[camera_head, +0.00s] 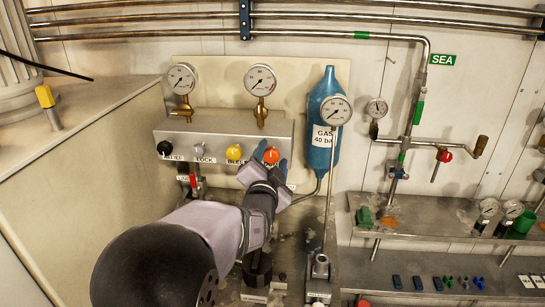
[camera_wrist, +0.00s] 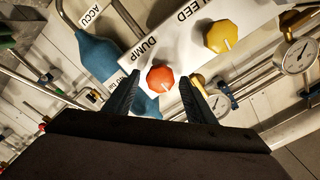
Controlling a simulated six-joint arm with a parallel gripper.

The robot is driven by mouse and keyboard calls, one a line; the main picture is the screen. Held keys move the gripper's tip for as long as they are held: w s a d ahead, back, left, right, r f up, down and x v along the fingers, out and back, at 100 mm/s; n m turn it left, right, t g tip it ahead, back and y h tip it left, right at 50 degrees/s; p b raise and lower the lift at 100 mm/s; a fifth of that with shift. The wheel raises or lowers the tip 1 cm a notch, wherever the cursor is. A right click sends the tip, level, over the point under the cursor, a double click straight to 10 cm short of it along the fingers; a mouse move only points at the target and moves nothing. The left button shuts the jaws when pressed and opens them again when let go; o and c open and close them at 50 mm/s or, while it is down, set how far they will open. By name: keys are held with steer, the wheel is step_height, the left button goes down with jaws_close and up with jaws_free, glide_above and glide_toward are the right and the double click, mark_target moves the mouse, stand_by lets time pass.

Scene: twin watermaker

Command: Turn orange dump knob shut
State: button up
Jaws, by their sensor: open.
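The orange dump knob (camera_head: 271,155) is on the front of the grey valve box (camera_head: 215,128), at its right end. In the wrist view the orange dump knob (camera_wrist: 160,78) is an orange-red octagon with a pale pointer line, beside the printed word DUMP. My gripper (camera_head: 268,163) is at the knob. In the wrist view the fingers of my gripper (camera_wrist: 158,85) are apart, one on each side of the knob, with visible gaps. Whether a finger touches it I cannot tell. My arm hides the box's lower right part.
The yellow bleed knob (camera_head: 234,152) sits just left of the orange one and also shows in the wrist view (camera_wrist: 222,37). A blue gas bottle (camera_head: 322,110) stands close at the right. Two gauges rise above the box. Grey and black knobs are further left.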

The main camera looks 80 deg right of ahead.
steer(key=a+b, duration=0.1)
steer(key=a, duration=0.5)
steer(key=shift+a, duration=0.1)
stand_by(0.5)
